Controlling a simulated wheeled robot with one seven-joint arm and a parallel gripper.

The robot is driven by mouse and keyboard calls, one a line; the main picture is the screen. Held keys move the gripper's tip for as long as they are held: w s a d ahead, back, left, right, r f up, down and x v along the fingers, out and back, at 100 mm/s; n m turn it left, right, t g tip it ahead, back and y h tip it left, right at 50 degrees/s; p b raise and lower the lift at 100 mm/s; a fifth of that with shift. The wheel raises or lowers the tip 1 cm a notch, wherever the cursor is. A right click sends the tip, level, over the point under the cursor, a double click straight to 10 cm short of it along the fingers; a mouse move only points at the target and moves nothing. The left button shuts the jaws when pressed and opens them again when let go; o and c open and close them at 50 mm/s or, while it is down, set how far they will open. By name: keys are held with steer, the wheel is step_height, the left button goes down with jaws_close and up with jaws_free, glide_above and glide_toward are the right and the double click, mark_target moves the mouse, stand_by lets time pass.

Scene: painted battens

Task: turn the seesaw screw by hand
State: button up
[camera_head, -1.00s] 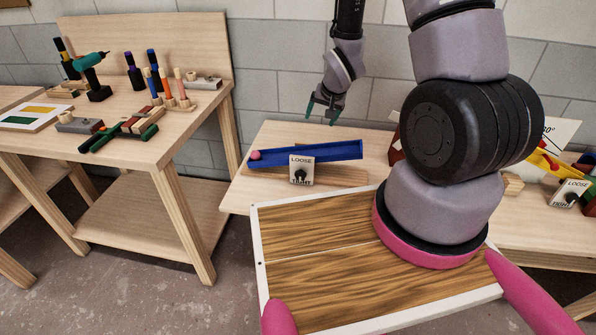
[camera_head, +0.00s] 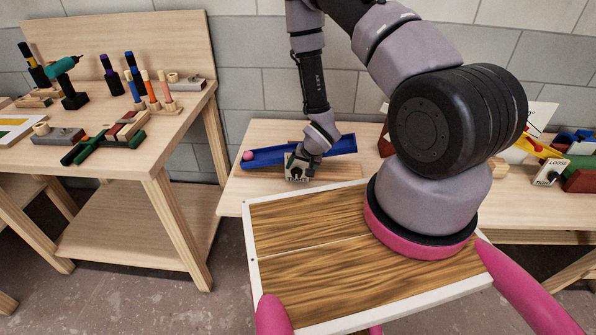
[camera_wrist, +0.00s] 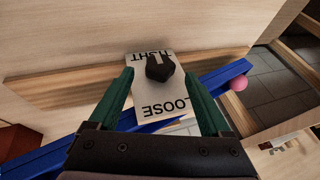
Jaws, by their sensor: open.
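The seesaw is a blue tilted trough (camera_head: 262,157), lower at its left end, where a pink ball (camera_head: 248,155) sits. It also shows in the wrist view (camera_wrist: 232,72), with the pink ball (camera_wrist: 238,83) at its end. A white plate (camera_wrist: 143,100) marked LOOSE and TIGHT stands in front of the trough. The black screw knob (camera_wrist: 160,68) is on this plate. My gripper (camera_wrist: 163,73) is open, its green fingers apart on either side of the plate, with the knob between and slightly beyond the tips. In the head view my gripper (camera_head: 297,172) covers most of the plate.
The seesaw stands on a wooden table (camera_head: 232,190). A second LOOSE/TIGHT plate (camera_head: 550,171) with a yellow trough (camera_head: 530,143) is at the right. A bench (camera_head: 120,165) at the left holds a drill (camera_head: 66,78) and several pegs. A white-edged wooden tray (camera_head: 250,235) is in front of me.

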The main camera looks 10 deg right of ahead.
mark_target(297, 173)
steer(key=shift+x, duration=1.4)
jaws_close()
steer(key=shift+a, duration=0.1)
